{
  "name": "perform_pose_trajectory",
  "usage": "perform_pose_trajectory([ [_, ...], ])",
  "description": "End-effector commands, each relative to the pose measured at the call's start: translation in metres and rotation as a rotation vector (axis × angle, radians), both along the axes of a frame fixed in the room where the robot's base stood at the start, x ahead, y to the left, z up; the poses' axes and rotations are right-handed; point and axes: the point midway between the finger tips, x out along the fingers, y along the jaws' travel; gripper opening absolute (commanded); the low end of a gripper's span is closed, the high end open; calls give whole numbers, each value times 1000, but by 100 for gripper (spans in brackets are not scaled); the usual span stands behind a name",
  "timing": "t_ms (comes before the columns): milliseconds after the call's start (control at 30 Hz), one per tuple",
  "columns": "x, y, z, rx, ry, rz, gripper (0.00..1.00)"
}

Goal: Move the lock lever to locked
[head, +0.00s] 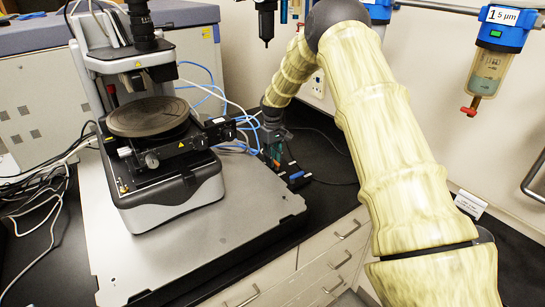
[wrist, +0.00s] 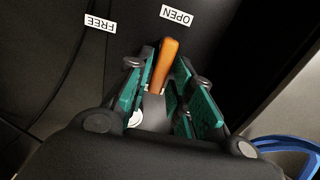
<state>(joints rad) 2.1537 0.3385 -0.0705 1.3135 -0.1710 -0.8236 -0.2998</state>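In the wrist view an orange lever (wrist: 165,66) stands out from a pale grey base (wrist: 154,112), pointing toward the top of the picture. My gripper (wrist: 166,80) has its green-padded fingers apart, one on each side of the lever. Two upside-down white labels lie beyond, a FREE label (wrist: 100,23) at left and an OPEN label (wrist: 176,15) near the lever's tip.
The profiler (head: 160,190) with its round dark stage (head: 148,117) stands on a grey plate (head: 120,262) at left. Blue and white cables run behind it. A blue-topped filter (head: 497,45) hangs on the right wall. Drawers (head: 300,280) are below the dark counter.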

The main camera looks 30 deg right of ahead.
Motion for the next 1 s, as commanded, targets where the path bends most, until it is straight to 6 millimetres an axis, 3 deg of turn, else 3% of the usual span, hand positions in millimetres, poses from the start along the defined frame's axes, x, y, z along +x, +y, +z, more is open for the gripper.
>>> perform_pose_trajectory([
  [467,3,0,12,-1,-9,-1,36],
  [1000,3,-1,100,0,-8,-1,36],
])
